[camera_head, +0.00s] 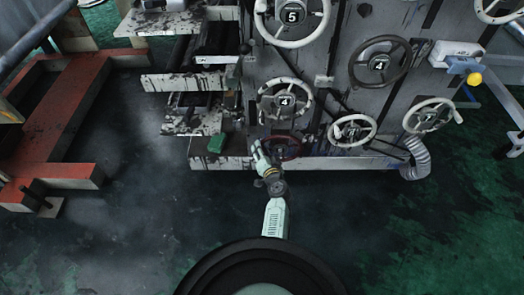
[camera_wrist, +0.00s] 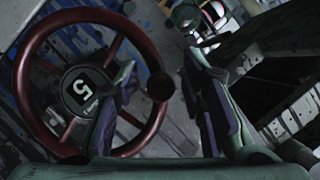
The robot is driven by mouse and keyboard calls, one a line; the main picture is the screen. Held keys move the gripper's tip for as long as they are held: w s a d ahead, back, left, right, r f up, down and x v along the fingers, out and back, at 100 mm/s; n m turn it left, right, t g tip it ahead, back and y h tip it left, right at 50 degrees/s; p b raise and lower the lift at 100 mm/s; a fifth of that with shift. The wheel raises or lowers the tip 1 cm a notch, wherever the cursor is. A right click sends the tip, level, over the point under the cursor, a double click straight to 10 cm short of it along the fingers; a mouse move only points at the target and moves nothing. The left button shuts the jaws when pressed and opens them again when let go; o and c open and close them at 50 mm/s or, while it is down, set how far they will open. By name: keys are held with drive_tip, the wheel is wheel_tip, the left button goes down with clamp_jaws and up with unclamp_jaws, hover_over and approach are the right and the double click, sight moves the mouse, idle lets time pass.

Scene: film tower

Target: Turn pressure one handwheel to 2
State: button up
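A dark red handwheel (camera_wrist: 35,122) fills the left of the wrist view. Its hub carries a dark number plate (camera_wrist: 82,88) that appears to read 5, though the view is tilted. A dark round knob (camera_wrist: 159,87) sits on its rim. My gripper (camera_wrist: 160,64) is open, with the left finger overlapping the wheel and the right finger clear of it. The knob appears between the fingers; I see no grip on it. In the head view the red wheel (camera_head: 290,146) is low on the machine, partly hidden behind my gripper (camera_head: 259,146). I cannot tell which wheel is pressure one.
A grey hose (camera_head: 417,158) hangs at the right. A red-topped frame (camera_head: 62,120) stands left. The floor (camera_head: 150,220) before the machine is clear.

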drive_tip(key=shift+c, duration=0.6)
clamp_jaws()
